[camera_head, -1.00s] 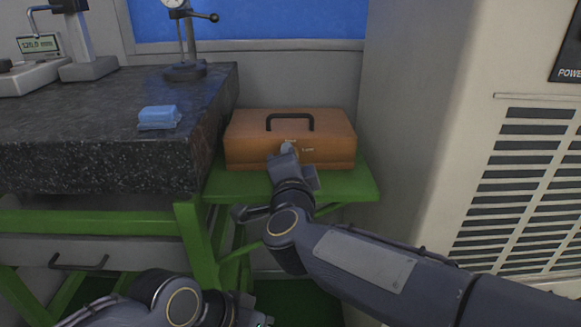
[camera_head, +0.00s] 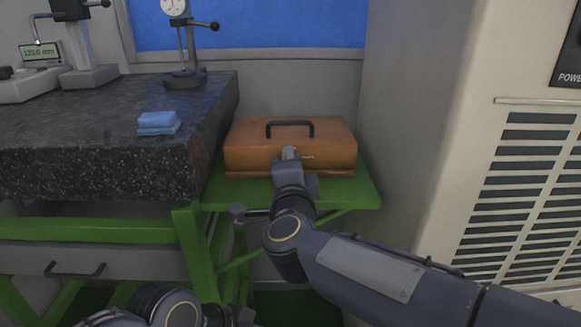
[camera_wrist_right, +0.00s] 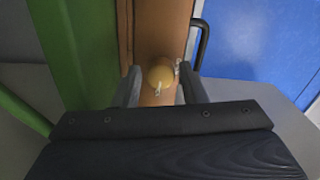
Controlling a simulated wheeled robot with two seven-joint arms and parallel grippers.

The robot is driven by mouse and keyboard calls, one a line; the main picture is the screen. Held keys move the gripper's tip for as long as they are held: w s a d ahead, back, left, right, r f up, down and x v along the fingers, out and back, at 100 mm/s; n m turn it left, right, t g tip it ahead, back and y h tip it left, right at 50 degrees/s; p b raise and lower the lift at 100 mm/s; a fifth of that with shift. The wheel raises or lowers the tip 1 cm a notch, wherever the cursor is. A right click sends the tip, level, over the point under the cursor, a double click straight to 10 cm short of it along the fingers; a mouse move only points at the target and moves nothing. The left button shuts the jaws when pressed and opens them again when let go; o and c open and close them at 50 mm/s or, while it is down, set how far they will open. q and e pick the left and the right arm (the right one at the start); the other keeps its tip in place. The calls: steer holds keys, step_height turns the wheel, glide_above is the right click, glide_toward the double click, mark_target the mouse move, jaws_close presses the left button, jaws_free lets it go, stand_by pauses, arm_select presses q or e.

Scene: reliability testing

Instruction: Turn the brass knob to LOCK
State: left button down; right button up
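The brown wooden case (camera_head: 246,150) with a black top handle (camera_head: 290,124) sits on a green shelf. My right gripper (camera_head: 289,156) is at the case's front face and hides the knob in the head view. In the right wrist view the round brass knob (camera_wrist_right: 161,74), with a pale pointer mark, shows between the fingertips of the open right gripper (camera_wrist_right: 161,88). Gaps show on both sides of the knob. Small pale lettering (camera_head: 307,157) is beside it, too small to read. My left gripper (camera_head: 243,315) is low at the bottom edge, mostly out of frame.
A granite surface plate (camera_head: 95,165) stands left of the case, with blue cloths (camera_head: 158,123) and a dial gauge stand (camera_head: 186,77) on it. A large beige cabinet (camera_head: 430,140) stands right. The green shelf (camera_head: 350,192) has a bare strip in front of the case.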

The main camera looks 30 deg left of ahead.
steer(key=shift+o, duration=0.9)
steer(key=v, duration=0.7)
steer(key=shift+s+d, duration=0.2)
steer(key=shift+s, duration=0.15)
steer(key=shift+w+d, duration=0.1)
